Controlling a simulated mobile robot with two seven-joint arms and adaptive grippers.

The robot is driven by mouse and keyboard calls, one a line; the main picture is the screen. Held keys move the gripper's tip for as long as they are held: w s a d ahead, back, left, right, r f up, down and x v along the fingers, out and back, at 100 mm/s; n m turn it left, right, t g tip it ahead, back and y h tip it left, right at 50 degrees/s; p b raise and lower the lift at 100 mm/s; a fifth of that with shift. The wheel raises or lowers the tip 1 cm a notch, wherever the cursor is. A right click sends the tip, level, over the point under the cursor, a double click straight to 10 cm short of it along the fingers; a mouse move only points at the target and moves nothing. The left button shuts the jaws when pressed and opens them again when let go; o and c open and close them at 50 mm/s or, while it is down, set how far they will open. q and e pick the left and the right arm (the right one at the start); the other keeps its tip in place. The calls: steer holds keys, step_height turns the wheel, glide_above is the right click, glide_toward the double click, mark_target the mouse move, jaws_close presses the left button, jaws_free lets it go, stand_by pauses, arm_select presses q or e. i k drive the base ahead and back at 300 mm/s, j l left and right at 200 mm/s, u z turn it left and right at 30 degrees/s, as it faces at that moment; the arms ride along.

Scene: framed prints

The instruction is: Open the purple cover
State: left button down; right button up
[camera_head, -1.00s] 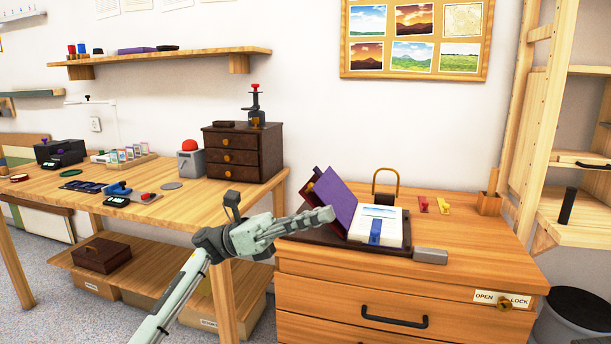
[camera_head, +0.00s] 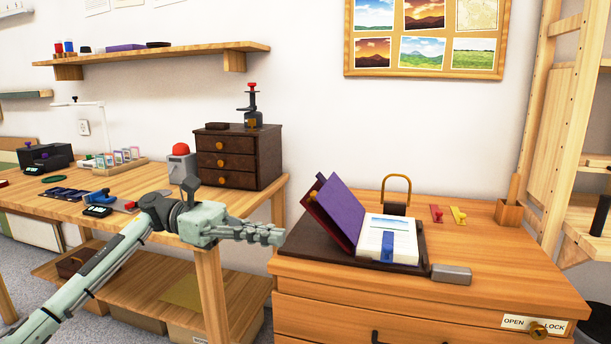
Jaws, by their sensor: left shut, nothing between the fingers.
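The purple cover (camera_head: 339,207) stands tilted up and leans to the left, on the left side of a dark tray (camera_head: 297,243) on the wooden drawer cabinet. A white block of pages (camera_head: 402,229) with a landscape print and a blue strap (camera_head: 387,247) lies uncovered to its right. My left gripper (camera_head: 280,235) is shut and empty, just left of the dark tray and below the cover's outer side. A gap seems to show between its fingertips and the cover. My right gripper is not in view.
A brass-handled dark block (camera_head: 396,195) stands behind the pages, and a grey metal block (camera_head: 451,274) lies at front right. Red (camera_head: 436,213) and yellow (camera_head: 458,215) pieces lie farther right. The workbench (camera_head: 130,195) with a small dark drawer chest (camera_head: 238,157) is at left.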

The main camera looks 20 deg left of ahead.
mark_target(334, 196)
steer(key=i+j, duration=0.3)
steer(key=i, duration=0.25)
steer(key=i+j, duration=0.3)
steer(key=i, duration=0.25)
